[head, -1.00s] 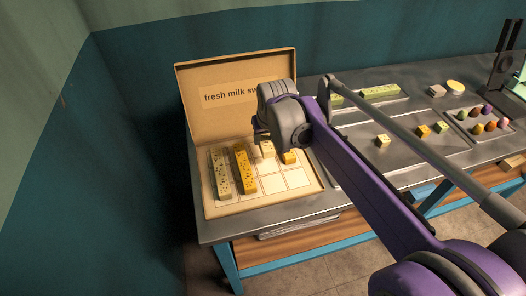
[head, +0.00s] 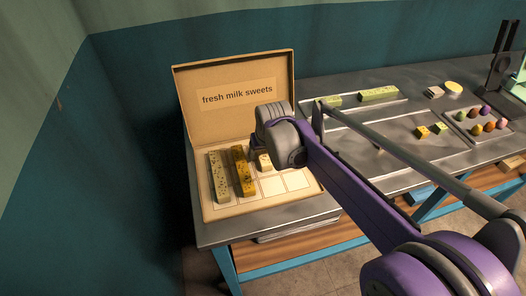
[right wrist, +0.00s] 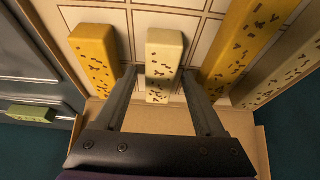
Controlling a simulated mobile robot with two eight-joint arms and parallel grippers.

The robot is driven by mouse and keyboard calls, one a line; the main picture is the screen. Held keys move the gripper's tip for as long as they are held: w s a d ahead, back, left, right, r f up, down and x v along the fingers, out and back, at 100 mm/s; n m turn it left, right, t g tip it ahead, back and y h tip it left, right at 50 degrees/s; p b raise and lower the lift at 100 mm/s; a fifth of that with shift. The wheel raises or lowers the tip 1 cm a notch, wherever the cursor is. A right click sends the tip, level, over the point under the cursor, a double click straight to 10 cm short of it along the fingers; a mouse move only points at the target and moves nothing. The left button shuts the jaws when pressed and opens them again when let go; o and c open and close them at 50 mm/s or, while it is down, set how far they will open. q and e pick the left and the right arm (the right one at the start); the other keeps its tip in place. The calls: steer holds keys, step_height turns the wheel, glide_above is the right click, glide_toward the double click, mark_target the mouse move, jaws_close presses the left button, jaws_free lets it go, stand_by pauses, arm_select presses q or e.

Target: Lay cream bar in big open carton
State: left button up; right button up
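The big open carton (head: 297,196) stands at the table's left end, lid up. A short cream bar with dark specks (head: 264,161) lies in it, right of a long yellow bar (head: 243,171) and a long cream bar (head: 219,176). In the right wrist view the short cream bar (right wrist: 164,62) is between the fingers of my right gripper (right wrist: 160,85). The fingers stand apart, with a gap visible on the bar's left side. A short yellow bar (right wrist: 95,58) lies beside it; my arm hides it in the head view. My left gripper is not in view.
Right of the carton are a tray with green bars (head: 379,94), small yellow cubes (head: 422,132) and a tray of coloured egg-shaped sweets (head: 474,114). The upright lid (head: 235,97) stands behind my right gripper. Printed cells in the carton's front row are bare.

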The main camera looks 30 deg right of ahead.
steer(key=shift+r, duration=0.2)
steer(key=p+v, duration=0.1)
steer(key=v, duration=1.1)
steer(key=shift+p, duration=0.35)
steer(key=shift+s+f, duration=0.1)
steer(key=shift+a, duration=0.15)
